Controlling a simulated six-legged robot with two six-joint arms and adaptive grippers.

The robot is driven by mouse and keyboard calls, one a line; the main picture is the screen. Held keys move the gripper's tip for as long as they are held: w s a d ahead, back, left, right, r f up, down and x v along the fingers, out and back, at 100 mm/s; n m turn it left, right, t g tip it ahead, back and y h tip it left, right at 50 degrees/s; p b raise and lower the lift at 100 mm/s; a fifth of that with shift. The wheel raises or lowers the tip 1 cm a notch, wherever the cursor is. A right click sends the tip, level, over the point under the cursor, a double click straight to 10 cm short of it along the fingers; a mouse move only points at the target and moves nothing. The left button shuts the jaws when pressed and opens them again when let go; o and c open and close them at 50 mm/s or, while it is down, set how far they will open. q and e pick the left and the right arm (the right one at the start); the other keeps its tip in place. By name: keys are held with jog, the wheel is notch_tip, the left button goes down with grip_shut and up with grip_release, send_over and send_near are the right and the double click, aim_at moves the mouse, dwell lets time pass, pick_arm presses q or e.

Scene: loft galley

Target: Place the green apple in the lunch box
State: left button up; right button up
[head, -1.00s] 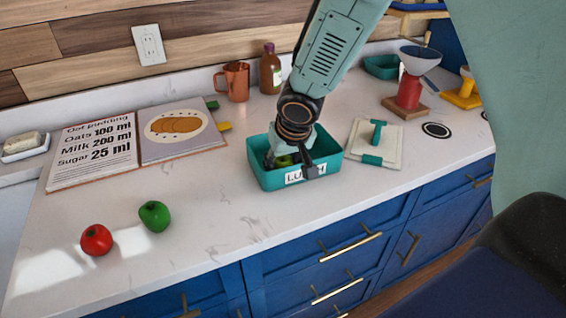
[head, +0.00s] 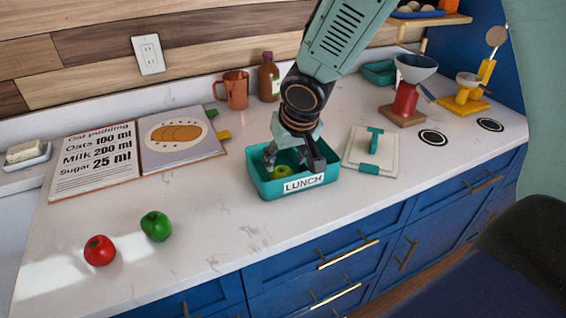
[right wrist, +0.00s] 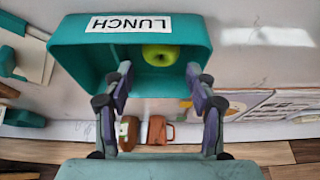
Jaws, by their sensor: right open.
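The teal lunch box (head: 262,190), labelled LUNCH, stands open on the counter. The yellow-green apple (head: 283,171) lies inside it, on its floor. The right wrist view also shows the apple (right wrist: 160,54) in the box (right wrist: 70,60). My right gripper (head: 293,162) is open and empty, with its fingers pointing down at the box opening. In the right wrist view, the fingertips (right wrist: 158,72) are spread wide, with a gap between them and the apple. My left gripper is not in view.
A red round fruit or vegetable (head: 99,250) and a green pepper-like one (head: 156,226) lie at the front left. A white board with teal handle (head: 358,150) lies right of the box.

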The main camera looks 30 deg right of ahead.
jog(key=p+v, duration=0.1)
jog(key=v, duration=0.4)
jog(key=shift+s+r, duration=0.15)
jog(key=shift+r, duration=0.15)
